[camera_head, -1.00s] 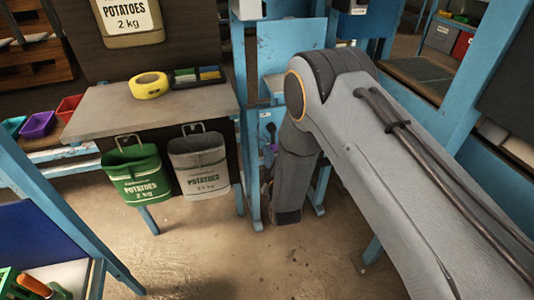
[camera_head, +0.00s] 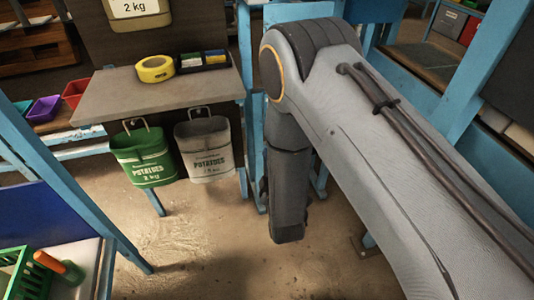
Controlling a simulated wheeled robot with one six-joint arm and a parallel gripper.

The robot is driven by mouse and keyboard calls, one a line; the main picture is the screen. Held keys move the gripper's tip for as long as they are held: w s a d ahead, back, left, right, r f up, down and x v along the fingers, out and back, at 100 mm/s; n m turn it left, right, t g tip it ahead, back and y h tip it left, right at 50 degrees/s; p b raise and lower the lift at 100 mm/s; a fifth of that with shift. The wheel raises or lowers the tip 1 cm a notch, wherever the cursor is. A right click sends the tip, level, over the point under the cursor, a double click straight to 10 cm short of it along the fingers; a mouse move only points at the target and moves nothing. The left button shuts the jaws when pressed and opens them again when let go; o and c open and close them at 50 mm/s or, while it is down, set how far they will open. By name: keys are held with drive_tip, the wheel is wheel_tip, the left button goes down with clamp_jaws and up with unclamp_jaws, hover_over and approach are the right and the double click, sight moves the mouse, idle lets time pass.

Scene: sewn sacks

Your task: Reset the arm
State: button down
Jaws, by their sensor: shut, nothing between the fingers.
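My arm crosses the right side of the head view as a thick grey link with dark cables. It bends at a dark joint with an orange ring, and a dark link hangs down from there over the floor. My gripper itself does not show, so its fingers cannot be seen. No sack is visibly held by the part of the arm in view.
A green potato sack (camera_head: 143,157) and a grey one (camera_head: 206,150) hang below a grey table (camera_head: 130,98). A yellow tape roll (camera_head: 155,69) lies on top. Blue posts (camera_head: 247,110) stand close behind my arm. Lower left is a green crate (camera_head: 25,272). Open floor lies in front.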

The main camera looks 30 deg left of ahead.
idle(0.4)
drive_tip(key=w+d+r+m+g+h+p, duration=0.2)
drive_tip(key=w+d+r+m+h, duration=0.15)
drive_tip(key=w+d+r, duration=0.35)
drive_tip(key=w+d+r+m+g+h+p, duration=0.1)
drive_tip(key=w+d+r+m+h+p, duration=0.15)
drive_tip(key=w+d+m, duration=0.45)
drive_tip(key=s+d+r+m+g+h+p, duration=0.1)
drive_tip(key=s+d+r+m+g+h, duration=0.15)
drive_tip(key=d, duration=0.75)
drive_tip(key=s+d+r+m+g+h, duration=0.1)
drive_tip(key=s+d+r, duration=0.3)
drive_tip(key=d, duration=0.5)
drive_tip(key=s+d+r+m+g+h+p, duration=0.1)
drive_tip(key=s+d+r+m+g, duration=0.2)
drive_tip(key=s+d, duration=0.6)
drive_tip(key=s+d+r+m+g+h+p, duration=0.1)
drive_tip(key=s+d+r+m+g+p, duration=0.1)
drive_tip(key=s+d+r, duration=0.5)
drive_tip(key=s+d+m+g, duration=0.1)
drive_tip(key=s+d+m, duration=0.1)
drive_tip(key=s, duration=0.2)
drive_tip(key=shift+s+d+r+m, duration=0.25)
drive_tip(key=shift+s+d+m, duration=0.05)
drive_tip(key=shift+s+m, duration=0.1)
drive_tip(key=shift+g, duration=0.25)
